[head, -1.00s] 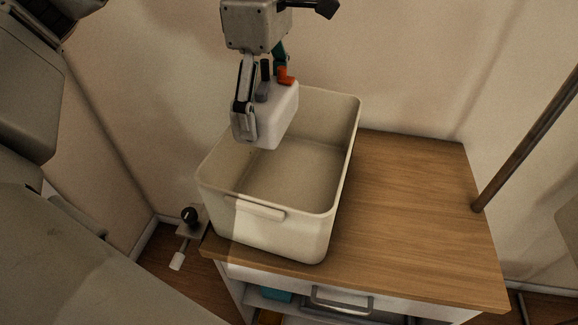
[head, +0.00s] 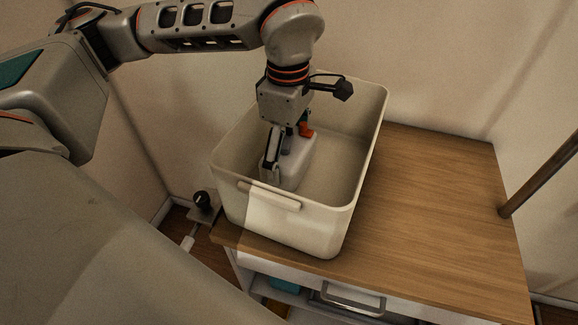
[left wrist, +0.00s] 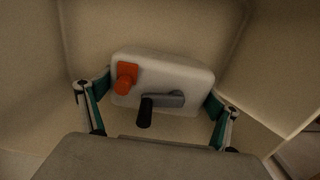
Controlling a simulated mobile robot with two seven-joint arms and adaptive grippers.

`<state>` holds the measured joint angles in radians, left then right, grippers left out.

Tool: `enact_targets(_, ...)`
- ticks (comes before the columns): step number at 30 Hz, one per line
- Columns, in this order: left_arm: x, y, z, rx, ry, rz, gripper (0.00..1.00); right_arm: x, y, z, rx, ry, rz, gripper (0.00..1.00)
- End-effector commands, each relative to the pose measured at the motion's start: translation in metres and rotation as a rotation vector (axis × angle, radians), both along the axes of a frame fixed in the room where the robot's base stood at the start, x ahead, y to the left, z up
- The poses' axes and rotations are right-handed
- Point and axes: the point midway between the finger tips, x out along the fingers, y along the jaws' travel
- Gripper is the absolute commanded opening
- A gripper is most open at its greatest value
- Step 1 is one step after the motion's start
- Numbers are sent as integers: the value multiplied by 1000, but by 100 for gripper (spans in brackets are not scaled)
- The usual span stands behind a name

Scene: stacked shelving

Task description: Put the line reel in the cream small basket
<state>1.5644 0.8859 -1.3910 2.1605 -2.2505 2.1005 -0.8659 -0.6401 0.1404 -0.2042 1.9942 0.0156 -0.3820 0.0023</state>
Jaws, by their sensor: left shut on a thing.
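The line reel (head: 299,157) is a whitish rounded box with an orange knob and a dark crank handle. In the head view it is down inside the cream small basket (head: 336,222), toward its left side. My left gripper (head: 284,158) reaches down into the basket and is shut on the reel. In the left wrist view the reel (left wrist: 163,82) sits between the two fingers of the gripper (left wrist: 158,98), with basket walls around it. Whether the reel touches the basket floor cannot be told. My right gripper is not in view.
The basket stands on the left part of a wooden cabinet top (head: 437,190), which is bare to the right. A brown pole (head: 540,175) rises at the right. A shelf with a wire-handled container (head: 350,300) is below. Walls stand close behind.

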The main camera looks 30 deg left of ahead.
Motion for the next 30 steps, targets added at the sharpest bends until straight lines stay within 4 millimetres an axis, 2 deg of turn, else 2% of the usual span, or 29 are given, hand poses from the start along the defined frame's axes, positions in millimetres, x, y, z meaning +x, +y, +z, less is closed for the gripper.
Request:
enact_targets(4, 0, 0, -9, 0, 0, 0, 54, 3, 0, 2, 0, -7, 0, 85)
enact_targets(12, 0, 0, -44, 0, 1, 1, 54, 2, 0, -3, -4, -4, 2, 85)
enact_targets(23, 0, 0, -47, 0, -1, 0, 54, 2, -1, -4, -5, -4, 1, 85)
enact_targets(24, 0, 0, -47, 0, -1, 0, 92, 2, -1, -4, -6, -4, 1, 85)
enact_targets(25, 0, 0, -47, 0, -1, 0, 100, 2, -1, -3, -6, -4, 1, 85)
enact_targets(30, 0, 0, -47, 0, -1, 0, 100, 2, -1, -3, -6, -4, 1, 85)
